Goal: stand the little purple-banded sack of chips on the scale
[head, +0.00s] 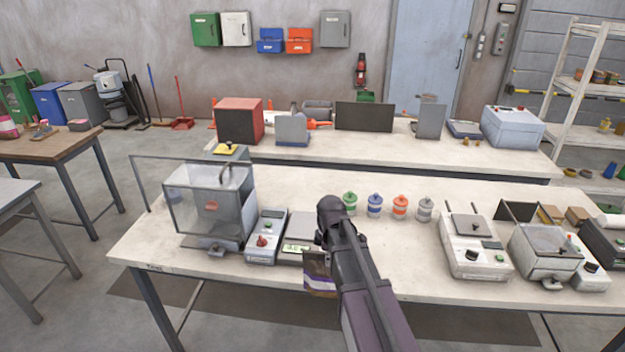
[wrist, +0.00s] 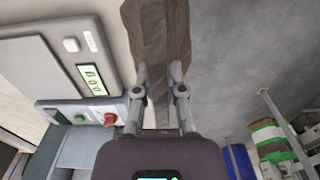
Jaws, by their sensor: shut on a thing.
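The small sack (head: 320,283) is dark brown with a purple and a white band, seen in the head view partly behind my arm. It shows at the right front of the scale, over the table's front edge. The scale (head: 300,224) has a flat grey plate and a lit green display; in the wrist view its display (wrist: 91,78) is left of the sack. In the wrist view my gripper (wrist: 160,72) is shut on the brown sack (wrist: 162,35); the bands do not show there. The sack appears beside the scale, not on its plate.
A grey device with a red knob (head: 262,241) stands just left of the scale, and a clear-walled box (head: 205,205) beyond it. Another grey device (head: 474,246) stands farther right. The table (head: 425,262) has bare room between.

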